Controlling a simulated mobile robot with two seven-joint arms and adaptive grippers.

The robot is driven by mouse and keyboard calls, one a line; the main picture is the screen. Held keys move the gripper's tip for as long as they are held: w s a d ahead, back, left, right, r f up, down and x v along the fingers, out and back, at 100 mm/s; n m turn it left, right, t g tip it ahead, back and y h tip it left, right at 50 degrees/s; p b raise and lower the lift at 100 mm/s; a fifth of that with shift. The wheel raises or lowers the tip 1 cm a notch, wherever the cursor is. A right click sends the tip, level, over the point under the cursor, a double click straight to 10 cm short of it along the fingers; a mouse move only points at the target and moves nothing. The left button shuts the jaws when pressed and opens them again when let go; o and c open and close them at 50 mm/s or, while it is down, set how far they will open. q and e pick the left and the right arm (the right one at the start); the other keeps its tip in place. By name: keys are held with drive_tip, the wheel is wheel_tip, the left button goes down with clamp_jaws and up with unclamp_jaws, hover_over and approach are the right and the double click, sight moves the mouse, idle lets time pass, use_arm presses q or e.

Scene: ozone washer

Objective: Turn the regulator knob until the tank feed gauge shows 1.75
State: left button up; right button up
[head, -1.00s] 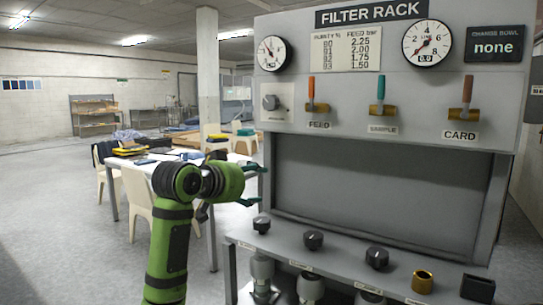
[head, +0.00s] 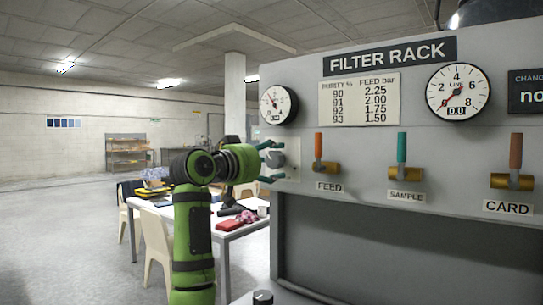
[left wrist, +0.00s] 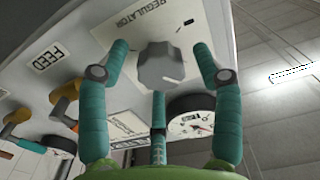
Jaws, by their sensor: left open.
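The regulator knob (head: 276,159) is a grey lobed dial on a pale plate at the left of the panel. In the left wrist view the knob (left wrist: 161,68) is below the word REGULATOR. My left gripper (head: 277,161) is open in front of it. Its teal fingers (left wrist: 160,62) spread on both sides of the knob and below it, with gaps and no clear contact. A round white gauge (head: 277,104) with a red needle is above the knob; its small readout is too blurred to read. It also shows in the left wrist view (left wrist: 192,124). My right gripper is out of view.
The FEED lever (head: 319,150), SAMPLE lever (head: 402,152) and CARD lever (head: 515,155) stand up right of the knob. The LINE gauge (head: 458,91) reads 0.0. A purity chart (head: 359,100) pairs 92 with 1.75. A cluttered table (head: 230,224) stands behind my arm.

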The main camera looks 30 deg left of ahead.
use_arm(q)
drive_tip(key=shift+w, duration=0.15)
drive_tip(key=c, duration=1.1)
drive_tip(key=shift+c, duration=0.3)
drive_tip(key=shift+a+r+m, duration=0.1)
drive_tip(key=shift+m, duration=0.9)
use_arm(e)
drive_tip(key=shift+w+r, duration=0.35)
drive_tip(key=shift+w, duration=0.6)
use_arm(q)
drive_tip(key=o, duration=1.2)
drive_tip(key=shift+c, duration=0.2)
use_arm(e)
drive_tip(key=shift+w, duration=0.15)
